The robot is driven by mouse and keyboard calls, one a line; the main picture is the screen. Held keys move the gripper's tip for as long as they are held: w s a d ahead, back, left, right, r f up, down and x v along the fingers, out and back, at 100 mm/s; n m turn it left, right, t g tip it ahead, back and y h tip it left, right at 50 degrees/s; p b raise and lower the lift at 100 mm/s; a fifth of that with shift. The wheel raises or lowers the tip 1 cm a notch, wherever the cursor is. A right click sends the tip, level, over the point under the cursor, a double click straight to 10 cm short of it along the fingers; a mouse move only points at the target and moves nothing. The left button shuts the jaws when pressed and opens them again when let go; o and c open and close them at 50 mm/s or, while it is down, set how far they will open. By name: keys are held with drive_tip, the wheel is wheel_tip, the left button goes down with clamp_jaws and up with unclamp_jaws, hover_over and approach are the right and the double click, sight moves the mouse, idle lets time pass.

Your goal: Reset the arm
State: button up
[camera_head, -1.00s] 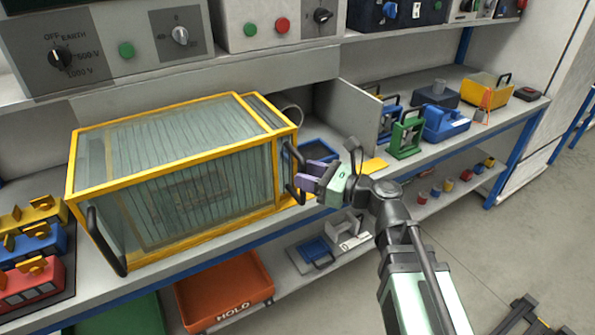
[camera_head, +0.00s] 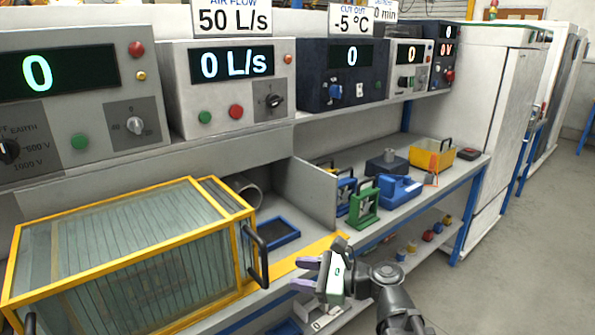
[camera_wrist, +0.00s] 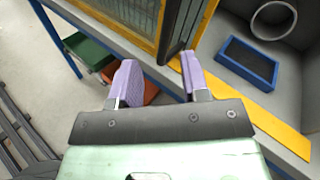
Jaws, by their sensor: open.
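My gripper (camera_head: 308,275) is in front of the bench edge, to the right of the yellow-framed glass box. In the wrist view its two purple fingers (camera_wrist: 160,82) are apart with nothing between them. The yellow-framed glass box (camera_head: 130,250) stands on the bench at the left, and its black handle (camera_head: 257,255) is on its right side. In the wrist view the box's frame and a dark handle (camera_wrist: 184,32) show just beyond the fingers. The fingers look clear of the handle in the head view.
A blue-rimmed tray (camera_head: 272,235) and a yellow strip (camera_head: 305,257) lie on the bench right of the box. Green (camera_head: 362,206) and blue (camera_head: 398,190) devices stand farther right. Instruments with displays (camera_head: 230,85) line the upper shelf. The floor (camera_head: 500,275) at right is free.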

drive_tip(key=s+d+f+n+g+h, duration=0.2)
drive_tip(key=s+d+f+n+h, duration=0.1)
drive_tip(key=d+f+n+h, duration=0.5)
drive_tip(key=s+d+f+n+g+h, duration=0.2)
drive_tip(key=d+f+n+g+h, duration=0.1)
drive_tip(key=d+f+n+h, duration=0.5)
wheel_tip(320, 180, up, 16)
drive_tip(key=n+p, duration=0.1)
drive_tip(key=p, duration=1.4)
drive_tip(key=shift+s+a+f, duration=0.15)
drive_tip(key=shift+s+a, duration=0.05)
drive_tip(key=shift+s, duration=0.05)
